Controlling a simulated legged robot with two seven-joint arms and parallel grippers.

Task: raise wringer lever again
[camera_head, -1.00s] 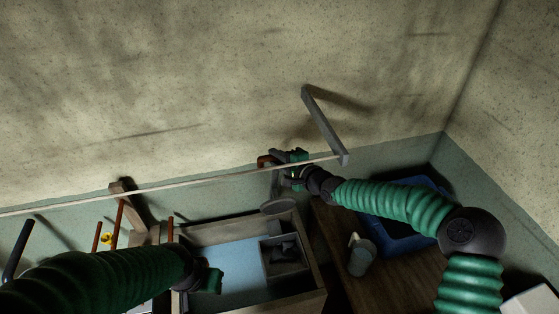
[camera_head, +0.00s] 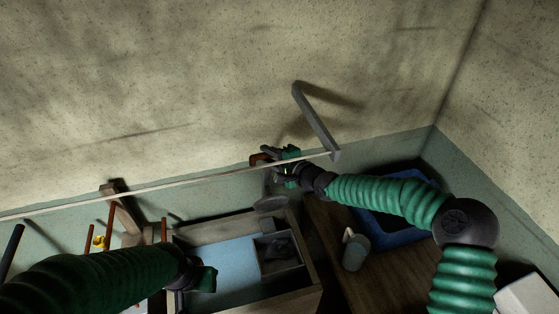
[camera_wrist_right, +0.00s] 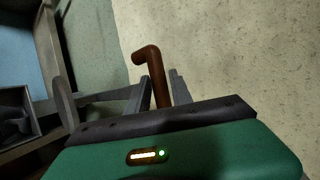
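The wringer lever is a brown rod with a bent end (camera_wrist_right: 150,58). In the right wrist view it stands up between the two grey fingers of my right gripper (camera_wrist_right: 163,85). The fingers are close together around it, and look shut on it. In the head view my right gripper (camera_head: 280,152) is at the back wall, with the lever's reddish end (camera_head: 259,159) just left of it. The rest of the wringer is mostly hidden. My left gripper (camera_head: 205,279) hangs over the front of the basin; its fingers are not clear.
A wooden-edged basin with a light blue floor (camera_head: 228,257) lies below. A grey cup (camera_head: 355,253) and a blue tub (camera_head: 398,232) are on the wooden top at right. A grey wall bracket (camera_head: 316,120) and a pale line (camera_head: 170,184) are near my right gripper. Orange-brown rods (camera_head: 110,225) stand at left.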

